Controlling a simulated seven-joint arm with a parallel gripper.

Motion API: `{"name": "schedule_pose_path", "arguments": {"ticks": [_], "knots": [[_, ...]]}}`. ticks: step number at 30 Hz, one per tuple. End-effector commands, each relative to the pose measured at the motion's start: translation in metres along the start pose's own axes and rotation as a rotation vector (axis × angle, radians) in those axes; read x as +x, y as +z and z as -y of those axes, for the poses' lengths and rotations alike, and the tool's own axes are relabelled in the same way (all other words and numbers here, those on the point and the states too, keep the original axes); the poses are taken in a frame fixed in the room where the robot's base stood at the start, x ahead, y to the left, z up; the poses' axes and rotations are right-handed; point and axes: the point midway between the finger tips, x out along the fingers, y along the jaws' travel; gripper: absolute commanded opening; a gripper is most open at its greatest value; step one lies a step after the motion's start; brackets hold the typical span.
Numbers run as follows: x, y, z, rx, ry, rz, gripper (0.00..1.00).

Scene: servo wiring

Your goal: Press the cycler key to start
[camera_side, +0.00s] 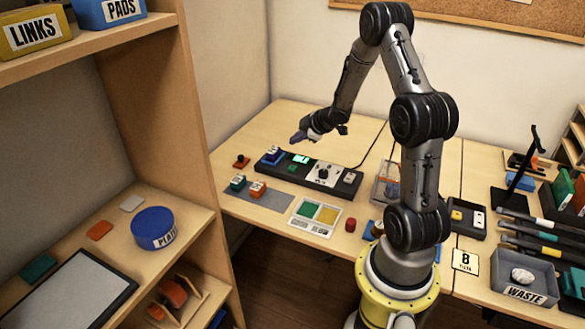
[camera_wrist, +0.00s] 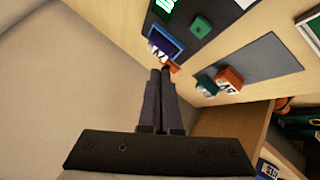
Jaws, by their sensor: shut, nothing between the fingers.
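The long black device (camera_side: 338,186), likely the cycler, lies on the table with a lit green screen (camera_side: 302,158), a round dial (camera_side: 323,173) and a small green key (camera_side: 292,168). A blue block (camera_side: 272,157) sits at its left end. The wrist view shows the green key (camera_wrist: 199,26), lit screen (camera_wrist: 166,5) and blue block (camera_wrist: 164,42). My gripper (camera_side: 294,139) is shut and empty, above the device's left end. In the wrist view, the fingertips (camera_wrist: 160,70) appear just below the blue block; the height gap is hard to judge. The green key is unobstructed.
Green (camera_side: 237,183) and orange (camera_side: 257,188) blocks stand on a grey mat (camera_side: 275,202) in front. A white panel with green and yellow squares (camera_side: 327,216) and a red button (camera_side: 350,225) are nearby. A dark red knobbed piece (camera_side: 241,162) is at the left edge.

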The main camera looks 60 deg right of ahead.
Motion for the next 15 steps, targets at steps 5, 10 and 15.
{"name": "schedule_pose_path", "arguments": {"ticks": [5,10,15], "knots": [[0.017,0.012,0.013,0.002,-0.003,0.001,0.00],[0.033,0.024,0.025,0.001,-0.003,0.001,0.00],[0.045,0.032,0.033,-0.001,-0.001,-0.001,0.00]]}}
